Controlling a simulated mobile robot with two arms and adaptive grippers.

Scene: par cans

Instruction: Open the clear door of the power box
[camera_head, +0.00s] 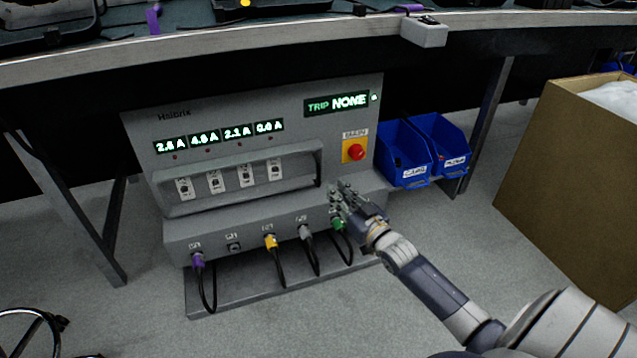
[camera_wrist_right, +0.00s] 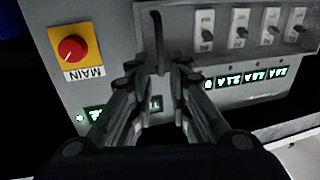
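The grey power box (camera_head: 170,130) stands on the floor under the table. Its breaker recess (camera_head: 290,158) holds a row of breaker switches (camera_head: 245,176); the clear door over it is hard to make out, and I cannot tell its exact position. A dark upright handle (camera_wrist_right: 157,28) shows beside the breakers in the right wrist view. My right gripper (camera_head: 342,190) is at the box's lower right, right of the recess. In the wrist view its two fingers (camera_wrist_right: 158,68) are apart, with the handle beyond the gap and nothing visibly held. My left gripper is out of view.
A red MAIN knob (camera_head: 355,152) sits on a yellow plate near the right gripper. Coloured plugs with cables (camera_head: 271,243) line the box's lower front. Blue bins (camera_head: 405,155) and a cardboard box (camera_head: 560,180) stand to the right. The floor in front is mostly clear.

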